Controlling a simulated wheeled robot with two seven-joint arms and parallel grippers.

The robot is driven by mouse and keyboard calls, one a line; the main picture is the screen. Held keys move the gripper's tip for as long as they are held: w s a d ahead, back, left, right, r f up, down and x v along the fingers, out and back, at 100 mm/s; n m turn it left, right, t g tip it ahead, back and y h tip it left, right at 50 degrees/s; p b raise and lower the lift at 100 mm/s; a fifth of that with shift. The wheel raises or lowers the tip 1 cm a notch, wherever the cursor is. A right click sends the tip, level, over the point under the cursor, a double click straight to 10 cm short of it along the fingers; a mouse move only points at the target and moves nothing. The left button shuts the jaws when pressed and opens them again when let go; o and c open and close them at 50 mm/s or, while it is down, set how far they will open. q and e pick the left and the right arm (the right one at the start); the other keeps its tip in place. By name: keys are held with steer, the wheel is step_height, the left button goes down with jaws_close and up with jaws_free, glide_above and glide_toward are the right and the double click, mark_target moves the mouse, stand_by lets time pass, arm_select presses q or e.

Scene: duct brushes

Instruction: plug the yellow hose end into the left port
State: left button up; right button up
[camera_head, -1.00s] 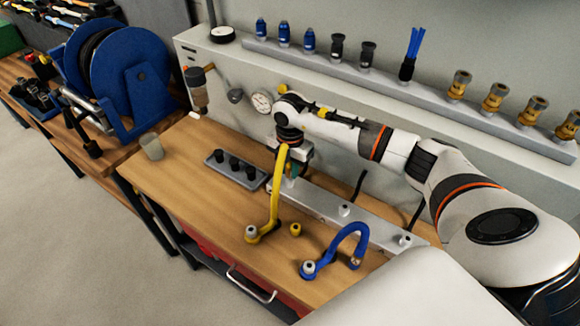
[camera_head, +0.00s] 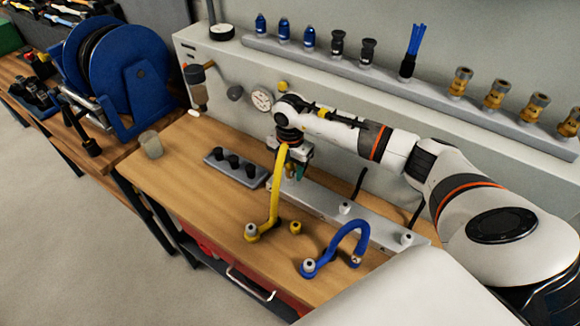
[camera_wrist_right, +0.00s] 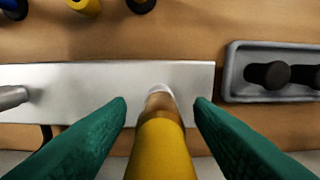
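The yellow hose (camera_head: 274,190) rises from a fitting on the bench and bends up to my right gripper (camera_head: 291,171). In the right wrist view its end (camera_wrist_right: 160,150) lies between my two green fingers, with a visible gap on each side, so the gripper (camera_wrist_right: 161,103) looks open around it. The tan tip lines up with the pale ring of the left port (camera_wrist_right: 160,88) on the metal rail (camera_head: 322,203). The seating depth is hidden. The middle port (camera_head: 345,208) and right port (camera_head: 406,239) are empty. My left gripper is out of view.
A blue hose (camera_head: 347,234) arches on the bench right of the yellow one. A grey tray with black plugs (camera_head: 218,163) lies left of the rail. The front-left bench top is bare.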

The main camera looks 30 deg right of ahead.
step_height(320, 180, up, 12)
steer(key=b, duration=0.2)
steer(key=shift+b, duration=0.35)
stand_by(0.5)
